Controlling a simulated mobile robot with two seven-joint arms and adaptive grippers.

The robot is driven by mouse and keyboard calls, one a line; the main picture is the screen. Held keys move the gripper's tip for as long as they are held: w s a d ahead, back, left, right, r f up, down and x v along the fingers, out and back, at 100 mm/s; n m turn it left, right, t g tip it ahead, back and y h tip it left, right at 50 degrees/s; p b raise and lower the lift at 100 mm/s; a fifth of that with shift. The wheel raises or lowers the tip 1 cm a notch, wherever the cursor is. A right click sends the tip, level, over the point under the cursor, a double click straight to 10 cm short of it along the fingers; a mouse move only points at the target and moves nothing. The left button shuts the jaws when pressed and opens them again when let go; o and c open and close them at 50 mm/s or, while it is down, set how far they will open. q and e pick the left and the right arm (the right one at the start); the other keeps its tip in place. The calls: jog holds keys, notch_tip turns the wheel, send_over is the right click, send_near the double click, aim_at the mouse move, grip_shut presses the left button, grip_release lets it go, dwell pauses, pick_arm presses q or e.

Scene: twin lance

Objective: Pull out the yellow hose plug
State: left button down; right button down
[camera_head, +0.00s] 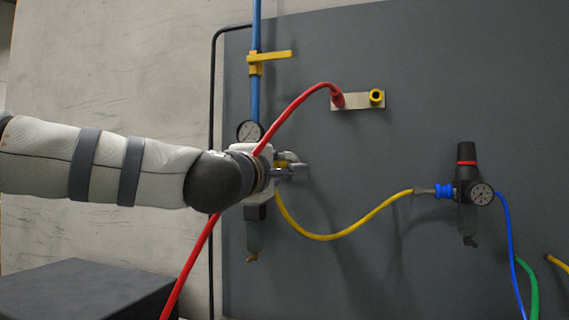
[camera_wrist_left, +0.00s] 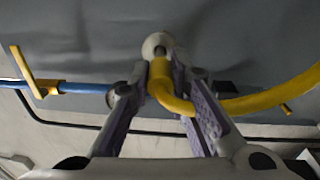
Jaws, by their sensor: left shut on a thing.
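The yellow hose (camera_head: 345,236) hangs in a loop from my left gripper to a grey end with a blue fitting (camera_head: 444,191) on the regulator at right. My left gripper (camera_head: 298,171) is in front of the panel, below a round gauge (camera_head: 250,132). In the left wrist view, its two fingers (camera_wrist_left: 165,95) are shut on the yellow plug (camera_wrist_left: 160,75), one on each side. The yellow hose also shows there (camera_wrist_left: 262,100), bending away to the right. A pale rounded part (camera_wrist_left: 157,45) is just beyond the plug. I cannot tell whether they touch. The right gripper is not in view.
A blue pipe with a yellow valve handle (camera_head: 270,57) is above. A dark box (camera_head: 85,290) stands at lower left.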

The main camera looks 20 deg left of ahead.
pick_arm(q)
jog(key=shift+s+r, duration=0.1)
jog(key=shift+s, duration=1.45)
